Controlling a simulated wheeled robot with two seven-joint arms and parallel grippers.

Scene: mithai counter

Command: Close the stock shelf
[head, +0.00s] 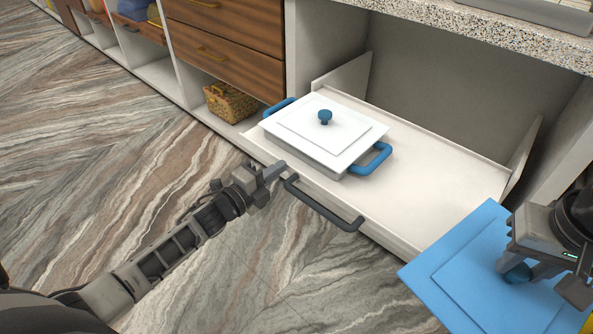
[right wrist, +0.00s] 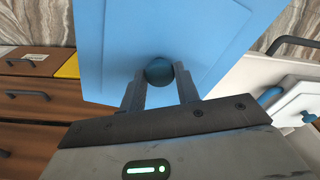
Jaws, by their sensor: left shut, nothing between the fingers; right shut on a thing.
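The stock shelf (head: 425,190) is a white pull-out tray that stands out from the cabinet under the counter. A dark bar handle (head: 322,205) runs along its front. My left gripper (head: 276,170) is shut and empty, just in front of the shelf's front edge, close to the handle's left end; I cannot tell whether it touches. My right gripper (head: 532,272) is shut on the knob (right wrist: 160,71) of a blue lid (head: 455,262). It holds the lid beside the shelf's right front corner. The handle also shows in the right wrist view (right wrist: 292,42).
A white lidded pot (head: 322,132) with blue handles sits on the shelf's left part; the shelf's right part is bare. A woven basket (head: 230,102) stands in the compartment to the left. Wooden drawers (head: 225,45) are above it. The speckled counter (head: 480,25) overhangs the shelf.

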